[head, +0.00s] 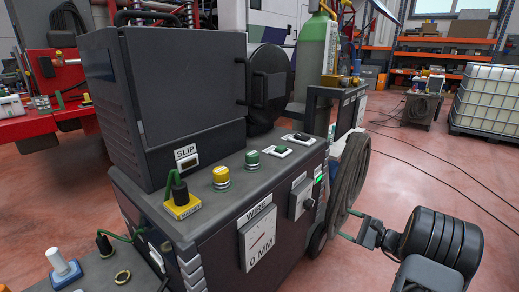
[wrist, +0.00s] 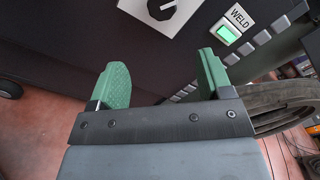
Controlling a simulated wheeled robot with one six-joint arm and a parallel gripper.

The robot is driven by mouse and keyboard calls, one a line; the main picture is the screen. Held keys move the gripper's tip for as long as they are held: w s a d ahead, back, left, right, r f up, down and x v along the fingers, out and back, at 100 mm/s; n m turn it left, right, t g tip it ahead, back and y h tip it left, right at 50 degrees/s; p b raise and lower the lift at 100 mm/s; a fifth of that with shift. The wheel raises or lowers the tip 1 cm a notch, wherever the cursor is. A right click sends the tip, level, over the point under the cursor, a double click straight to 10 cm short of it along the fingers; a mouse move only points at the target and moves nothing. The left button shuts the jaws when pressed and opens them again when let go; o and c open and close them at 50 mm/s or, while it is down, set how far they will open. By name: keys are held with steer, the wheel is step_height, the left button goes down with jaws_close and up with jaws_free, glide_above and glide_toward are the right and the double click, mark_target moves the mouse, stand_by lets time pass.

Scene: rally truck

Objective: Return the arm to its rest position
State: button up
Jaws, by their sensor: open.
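My gripper (wrist: 163,75) shows in the wrist view with its two green fingers spread wide and nothing between them. Beyond the fingertips is the dark side panel of a welding machine, with a dark knob (wrist: 161,8) on a white plate and a lit green indicator marked WELD (wrist: 229,34). In the head view my gripper (head: 352,234) is at the lower right, at the end of my dark arm, beside the machine's front right corner. Its fingers point left toward the machine and are partly hard to make out. Whether they touch anything cannot be told.
A coiled hose (head: 348,180) hangs close by my gripper.

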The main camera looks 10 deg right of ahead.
steer(key=s+a+f+n+g+h+p, duration=0.1)
steer(key=s+a+f+n+g, duration=0.1)
steer(key=s+a+f+g, duration=0.25)
steer(key=s+a+r+n+g+h+p, duration=0.2)
steer(key=s+a+r+n+g+p, duration=0.2)
steer(key=s+a+r+g+p, duration=0.15)
steer(key=s+a+r+n+h+p, duration=0.3)
steer(key=r+p, duration=0.3)
steer(key=r, duration=0.3)
steer(key=s+a+r+n+h+p, duration=0.3)
steer(key=a+r+n+p, duration=0.2)
steer(key=r, duration=0.5)
steer(key=s+a+r+n+h+p, duration=0.2)
steer(key=s+a+r+n+p, duration=0.1)
steer(key=r, duration=0.7)
steer(key=s+n+p, duration=0.1)
steer(key=n+p, duration=0.1)
steer(key=p, duration=0.1)
steer(key=shift+a+t+h+p, duration=0.3)
steer(key=shift+a+h+p, duration=0.1)
